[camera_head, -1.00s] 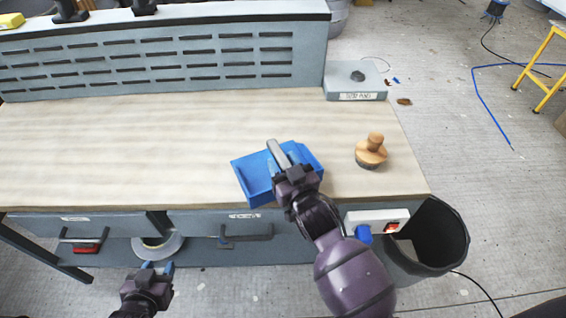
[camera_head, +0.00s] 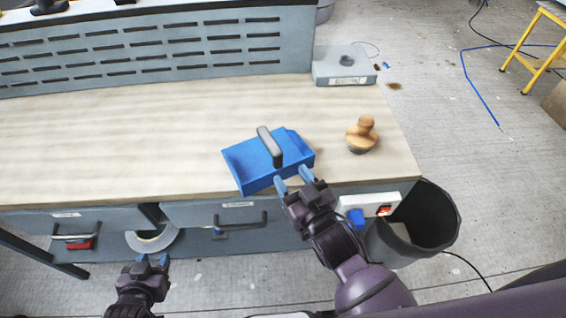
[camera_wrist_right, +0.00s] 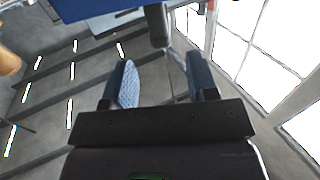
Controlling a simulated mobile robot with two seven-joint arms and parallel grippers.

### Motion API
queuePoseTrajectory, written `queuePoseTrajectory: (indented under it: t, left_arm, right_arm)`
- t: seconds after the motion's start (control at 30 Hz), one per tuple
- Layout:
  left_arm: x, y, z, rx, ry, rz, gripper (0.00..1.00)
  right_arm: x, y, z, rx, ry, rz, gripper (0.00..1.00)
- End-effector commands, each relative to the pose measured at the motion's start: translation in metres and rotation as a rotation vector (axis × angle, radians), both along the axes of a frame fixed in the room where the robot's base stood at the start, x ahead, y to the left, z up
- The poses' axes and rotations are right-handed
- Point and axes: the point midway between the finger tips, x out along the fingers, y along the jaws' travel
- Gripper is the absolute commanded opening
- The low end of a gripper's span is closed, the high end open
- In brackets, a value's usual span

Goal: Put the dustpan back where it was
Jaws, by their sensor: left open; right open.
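The blue dustpan (camera_head: 244,165) with its dark grey handle (camera_head: 269,146) rests on the wooden workbench (camera_head: 130,140) near the front edge. My right gripper (camera_head: 293,179) is open and empty, just in front of the dustpan's near right side, with its fingers apart from the handle. In the right wrist view the open fingers (camera_wrist_right: 158,85) have nothing between them, and part of the blue dustpan (camera_wrist_right: 95,8) shows at the top. My left gripper (camera_head: 153,262) is open and empty, low in front of the bench drawers.
A wooden knobbed tool (camera_head: 361,135) stands right of the dustpan. A grey box (camera_head: 343,66) sits at the bench's back right corner. A black bin (camera_head: 440,225) stands beside the bench, near a white switch box (camera_head: 370,203). The bench's left and middle top is clear.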

Motion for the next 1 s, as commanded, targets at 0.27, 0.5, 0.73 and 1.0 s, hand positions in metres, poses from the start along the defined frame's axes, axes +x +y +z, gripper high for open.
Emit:
queuePoseTrajectory:
  t: [0.27,0.5,0.73,1.0]
  left_arm:
    - [0.0,0.0,-0.002,0.0,0.001,0.0,0.43]
    - [0.0,0.0,-0.001,0.001,0.001,0.0,0.43]
    - [0.0,0.0,-0.001,0.001,0.0,-0.001,0.43]
    - [0.0,0.0,-0.001,0.001,-0.001,-0.001,0.43]
  right_arm:
    - [-0.023,-0.01,0.0,0.0,0.001,-0.001,0.53]
    - [-0.025,-0.012,-0.001,-0.002,0.004,-0.003,0.53]
    - [-0.04,-0.086,-0.056,-0.073,0.182,-0.149,0.53]
    - [-0.098,-0.2,-0.127,-0.18,0.464,-0.341,0.53]
